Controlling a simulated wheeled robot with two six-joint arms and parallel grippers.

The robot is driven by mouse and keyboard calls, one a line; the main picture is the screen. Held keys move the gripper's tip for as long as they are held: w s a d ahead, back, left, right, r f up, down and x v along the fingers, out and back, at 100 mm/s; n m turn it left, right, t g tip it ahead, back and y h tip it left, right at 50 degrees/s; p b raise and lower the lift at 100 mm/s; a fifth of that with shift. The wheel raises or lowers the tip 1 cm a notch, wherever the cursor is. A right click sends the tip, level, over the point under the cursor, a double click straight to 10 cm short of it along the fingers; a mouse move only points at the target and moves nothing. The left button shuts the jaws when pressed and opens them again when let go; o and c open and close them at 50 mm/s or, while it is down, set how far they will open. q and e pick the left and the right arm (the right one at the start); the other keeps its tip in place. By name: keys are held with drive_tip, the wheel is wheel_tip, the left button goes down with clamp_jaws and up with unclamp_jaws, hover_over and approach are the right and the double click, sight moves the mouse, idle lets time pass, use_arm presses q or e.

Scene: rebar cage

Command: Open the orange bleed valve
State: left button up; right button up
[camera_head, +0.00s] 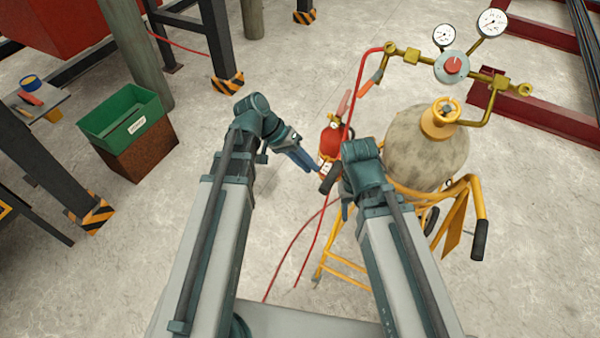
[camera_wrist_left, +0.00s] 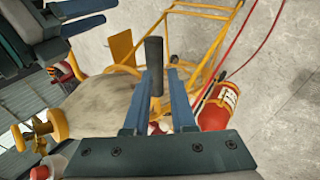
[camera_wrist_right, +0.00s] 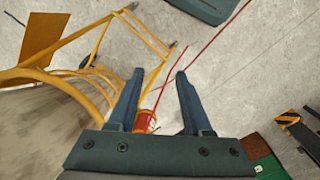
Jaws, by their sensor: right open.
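A gas cylinder (camera_head: 425,150) stands at the right in the head view. An orange valve handwheel (camera_head: 446,108) sits on its neck and also shows in the left wrist view (camera_wrist_left: 36,130). An orange-handled lever (camera_head: 373,80) hangs at the left end of the brass pipework; I cannot tell which is the bleed valve. My left gripper (camera_head: 318,170) is apart from both, below and left of them. Its fingers are open, with a black cart grip (camera_wrist_left: 154,58) seen between them; contact is unclear. My right gripper (camera_wrist_right: 158,80) is open and empty; its forearm hides it in the head view.
The yellow cart (camera_head: 345,262) carries the cylinder. A red extinguisher (camera_head: 331,140) stands near my left gripper. Two gauges (camera_head: 492,23) and a red knob (camera_head: 453,65) top the pipework. A red hose (camera_head: 358,92) hangs down. A green bin (camera_head: 125,118) is at left.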

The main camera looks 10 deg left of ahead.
use_arm(q)
drive_tip(key=shift+s+a+f+n+y, duration=0.15)
drive_tip(key=shift+s+a+f+y, duration=0.3)
drive_tip(key=shift+f+y, duration=0.15)
drive_tip(key=shift+s+a+f+n+y, duration=0.15)
drive_tip(key=shift+s+a+f+y, duration=0.25)
drive_tip(key=shift+f+y, duration=0.2)
use_arm(e)
drive_tip(key=shift+c, duration=1)
clamp_jaws()
use_arm(q)
drive_tip(key=s+d+f+m+y, duration=0.2)
drive_tip(key=s+d+y, duration=0.1)
drive_tip(key=s+y, duration=0.3)
drive_tip(key=shift+s+d+y, duration=0.3)
drive_tip(key=shift+s, duration=0.75)
